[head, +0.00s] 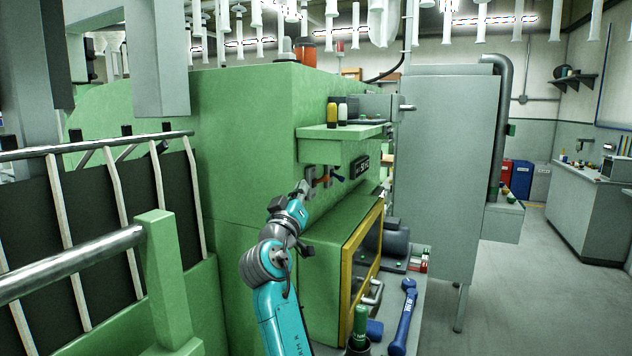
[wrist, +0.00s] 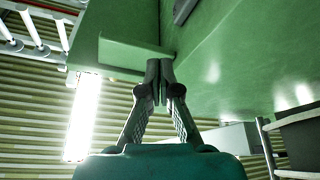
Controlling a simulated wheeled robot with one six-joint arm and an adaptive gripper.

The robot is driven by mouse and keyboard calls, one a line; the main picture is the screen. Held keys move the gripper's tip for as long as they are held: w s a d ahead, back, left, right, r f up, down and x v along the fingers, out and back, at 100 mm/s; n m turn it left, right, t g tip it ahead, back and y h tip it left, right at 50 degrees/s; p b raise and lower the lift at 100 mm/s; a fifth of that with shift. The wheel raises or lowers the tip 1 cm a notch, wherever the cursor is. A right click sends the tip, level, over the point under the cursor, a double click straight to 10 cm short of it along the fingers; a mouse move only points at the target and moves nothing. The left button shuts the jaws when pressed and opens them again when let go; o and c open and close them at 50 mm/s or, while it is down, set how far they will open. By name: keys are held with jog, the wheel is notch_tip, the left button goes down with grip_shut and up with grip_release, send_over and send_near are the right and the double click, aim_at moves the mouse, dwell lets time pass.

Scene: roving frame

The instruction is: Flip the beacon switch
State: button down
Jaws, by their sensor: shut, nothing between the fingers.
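My gripper (head: 307,186) is at the side face of the green machine (head: 245,130), under a small green shelf (head: 345,131). In the wrist view my gripper (wrist: 159,76) is shut and empty, its fingertips close to the green surface; I cannot tell whether they touch. Just right of the fingers in the head view are a small orange-brown part (head: 323,181) and a blue-tipped part (head: 338,178). A black box with a pale label (head: 360,167) sits further right. I cannot tell which of these is the beacon switch; my gripper partly covers this spot.
Yellow and white bottles (head: 332,115) stand on the shelf. A yellow-framed green box (head: 345,265) juts out below my gripper. A blue wrench-like tool (head: 405,318) lies on the bench. A grey cabinet (head: 448,170) stands to the right. The floor (head: 520,300) at right is clear.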

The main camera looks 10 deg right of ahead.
aim_at(322, 180)
jog(key=w+d, duration=0.6)
jog(key=w, duration=0.3)
jog(key=shift+w+d+r, duration=0.2)
jog(key=shift+d, duration=0.15)
